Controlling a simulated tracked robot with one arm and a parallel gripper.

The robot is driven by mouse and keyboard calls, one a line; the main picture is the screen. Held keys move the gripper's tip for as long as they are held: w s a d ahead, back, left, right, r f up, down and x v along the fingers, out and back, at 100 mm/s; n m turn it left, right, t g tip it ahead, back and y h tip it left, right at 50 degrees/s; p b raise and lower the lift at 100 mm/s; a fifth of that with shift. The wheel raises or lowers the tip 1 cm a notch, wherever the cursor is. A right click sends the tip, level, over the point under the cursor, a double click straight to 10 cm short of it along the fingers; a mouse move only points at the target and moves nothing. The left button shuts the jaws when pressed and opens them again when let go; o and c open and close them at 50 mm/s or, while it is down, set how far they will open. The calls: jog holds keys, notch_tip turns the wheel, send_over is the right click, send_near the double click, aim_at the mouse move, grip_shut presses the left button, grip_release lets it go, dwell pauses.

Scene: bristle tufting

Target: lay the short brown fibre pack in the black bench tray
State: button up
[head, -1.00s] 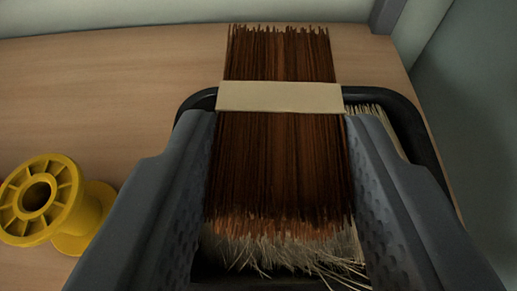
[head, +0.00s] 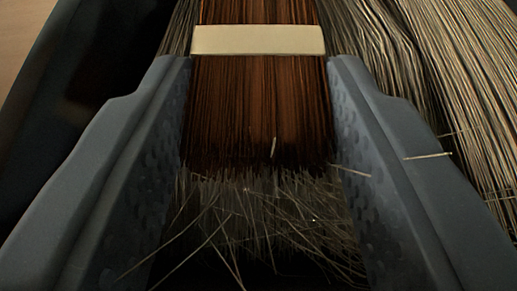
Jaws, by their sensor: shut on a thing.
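The brown fibre pack (head: 262,105) with a cream band (head: 258,40) is between the two fingers of my gripper (head: 260,95), which is shut on it. The pack points away from me; its far end is cut off by the top of the view. The black tray (head: 75,75) fills the left side close below, with its wall at the upper left. Whether the pack touches what lies beneath it I cannot tell.
Pale fibres (head: 465,90) lie along the right side of the pack inside the tray. Loose pale bristles (head: 265,220) stick out under the near end of the pack. A bit of wooden bench (head: 22,30) shows at the upper left.

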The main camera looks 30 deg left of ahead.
jog(key=shift+f, duration=0.15)
jog(key=o, duration=1)
jog(key=shift+f, duration=0.1)
